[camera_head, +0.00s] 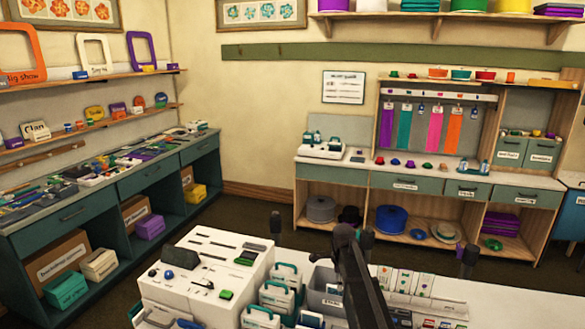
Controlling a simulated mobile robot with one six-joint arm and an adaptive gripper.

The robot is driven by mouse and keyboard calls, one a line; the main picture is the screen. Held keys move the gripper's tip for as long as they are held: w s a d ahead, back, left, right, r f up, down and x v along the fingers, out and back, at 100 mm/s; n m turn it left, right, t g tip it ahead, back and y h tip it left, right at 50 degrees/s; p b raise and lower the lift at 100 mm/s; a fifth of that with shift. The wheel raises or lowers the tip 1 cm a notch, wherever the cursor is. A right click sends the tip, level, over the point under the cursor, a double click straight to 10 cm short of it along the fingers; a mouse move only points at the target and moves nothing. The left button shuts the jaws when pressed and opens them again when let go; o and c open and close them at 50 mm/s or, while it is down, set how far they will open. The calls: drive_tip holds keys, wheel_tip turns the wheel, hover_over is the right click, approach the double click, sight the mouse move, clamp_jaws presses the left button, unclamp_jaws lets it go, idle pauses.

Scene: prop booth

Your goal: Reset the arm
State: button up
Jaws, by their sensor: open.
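My arm (366,295) shows as a dark, slender shape rising from the bottom edge, right of the middle. My gripper (346,236) is at its upper end, open, in front of the white counter and its grey bin. I see nothing held in it. Its fingers are small and dark, hard to tell apart. The arm hides part of the counter items behind it.
A white block with slots (205,262) stands left of my arm; white caddies with green handles (280,290) stand beside it. A green-fronted cabinet (425,187) stands at the back. Open floor (235,215) lies between the counters.

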drive_tip(key=s+n, duration=1.9)
drive_tip(key=s, duration=0.6)
drive_tip(key=shift+s+d, duration=0.35)
drive_tip(key=shift+d, duration=0.05)
